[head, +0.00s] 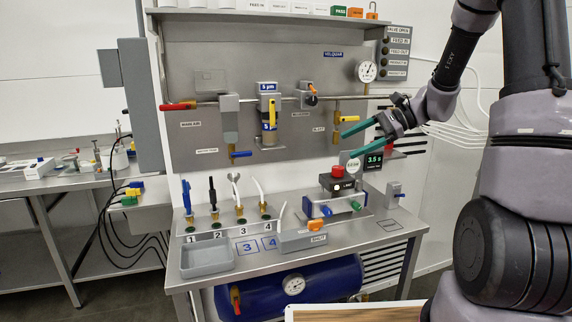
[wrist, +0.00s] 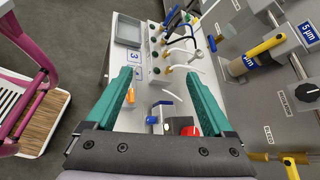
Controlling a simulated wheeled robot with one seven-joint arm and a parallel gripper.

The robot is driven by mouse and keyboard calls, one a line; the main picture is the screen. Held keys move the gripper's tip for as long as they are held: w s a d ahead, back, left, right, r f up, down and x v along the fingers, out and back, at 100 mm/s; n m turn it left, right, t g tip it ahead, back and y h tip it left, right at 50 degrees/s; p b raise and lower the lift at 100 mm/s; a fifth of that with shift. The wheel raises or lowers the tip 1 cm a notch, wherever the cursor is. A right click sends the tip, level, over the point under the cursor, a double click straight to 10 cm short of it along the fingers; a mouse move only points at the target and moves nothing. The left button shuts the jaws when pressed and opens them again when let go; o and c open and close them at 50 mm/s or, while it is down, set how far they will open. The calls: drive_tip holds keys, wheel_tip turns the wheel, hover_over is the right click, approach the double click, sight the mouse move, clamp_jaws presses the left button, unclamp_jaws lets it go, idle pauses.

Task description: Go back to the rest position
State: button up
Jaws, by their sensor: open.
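My gripper (head: 366,128) is in front of the right part of the grey panel, above the bench, with its teal fingers spread. In the wrist view my gripper (wrist: 160,82) has both teal fingers wide apart with nothing held between them. The bench (head: 222,284) with its fittings shows between and beyond the fingers. My arm comes in from the right side of the head view.
The panel (head: 190,150) carries pipes, valves and a gauge (head: 367,71) close to my gripper. A blue tank (head: 325,284) lies under the bench. A pink-framed object (wrist: 40,55) shows in the wrist view.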

drive_tip(key=s+d+r+n+t+h, duration=0.2)
drive_tip(key=s+r+n+t+h, duration=0.1)
drive_tip(key=s, duration=0.7)
drive_tip(key=s+d+r+n+t+h, duration=0.2)
drive_tip(key=s+r+n+h, duration=0.4)
drive_tip(key=s+r, duration=0.3)
drive_tip(key=shift+s+d+r+t+h, duration=0.4)
drive_tip(key=shift+s+d+h, duration=0.2)
drive_tip(key=shift+s+d, duration=0.15)
idle(0.8)
